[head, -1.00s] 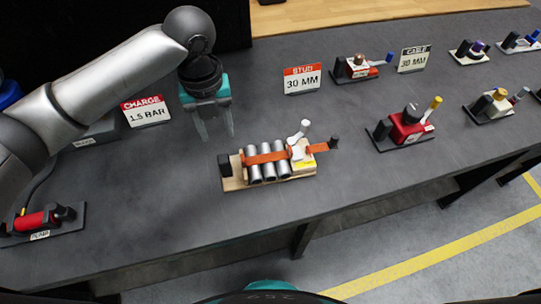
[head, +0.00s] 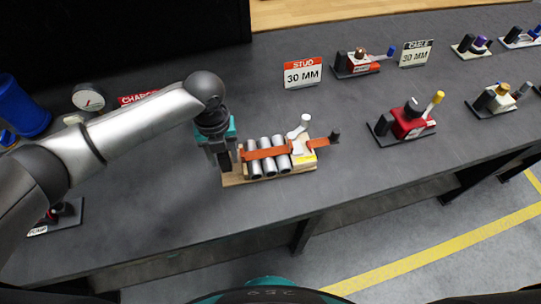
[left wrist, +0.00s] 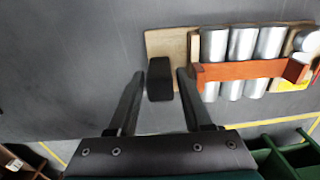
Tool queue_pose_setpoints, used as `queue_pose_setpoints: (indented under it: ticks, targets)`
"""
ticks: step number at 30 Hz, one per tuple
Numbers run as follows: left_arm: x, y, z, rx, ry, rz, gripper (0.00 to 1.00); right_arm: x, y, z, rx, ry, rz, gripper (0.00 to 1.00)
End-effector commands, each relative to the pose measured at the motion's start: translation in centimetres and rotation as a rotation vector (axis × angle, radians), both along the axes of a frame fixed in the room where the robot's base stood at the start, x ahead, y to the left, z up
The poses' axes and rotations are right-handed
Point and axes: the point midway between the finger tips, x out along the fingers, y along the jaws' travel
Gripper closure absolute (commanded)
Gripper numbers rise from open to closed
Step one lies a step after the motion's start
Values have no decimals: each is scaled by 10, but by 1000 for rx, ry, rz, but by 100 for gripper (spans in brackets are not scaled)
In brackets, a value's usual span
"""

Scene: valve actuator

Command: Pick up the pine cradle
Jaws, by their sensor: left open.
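The pine cradle (head: 234,181) lies on the dark bench, a pale wooden board carrying several silver cylinders under an orange strap, with a white lever at its right part. In the left wrist view the cradle's bare board (left wrist: 160,42) shows at the top, with a black block handle (left wrist: 159,80) at its left end. My left gripper (head: 226,160) is over the cradle's left end. It is open, and in the left wrist view its two fingers (left wrist: 158,88) stand on either side of the black handle. Whether they touch it I cannot tell. My right gripper is out of view.
A red-topped "STUD 30 MM" sign (head: 303,73) stands behind the cradle. A red valve unit (head: 408,122) is to its right, with several similar units beyond. A pressure gauge (head: 88,97) and blue cylinder (head: 20,108) are at left.

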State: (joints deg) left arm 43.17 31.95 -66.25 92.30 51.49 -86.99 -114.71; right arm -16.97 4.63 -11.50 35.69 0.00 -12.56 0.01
Motion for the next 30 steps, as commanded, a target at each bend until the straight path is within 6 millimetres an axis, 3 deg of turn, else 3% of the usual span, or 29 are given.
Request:
queue_pose_setpoints:
  ticks: [4,17,30]
  targets:
    - [0,0,0,0,0,-1,50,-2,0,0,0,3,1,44]
    - [0,0,1,0,-1,0,98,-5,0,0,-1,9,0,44]
    - [0,0,1,0,-1,0,100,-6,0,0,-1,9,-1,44]
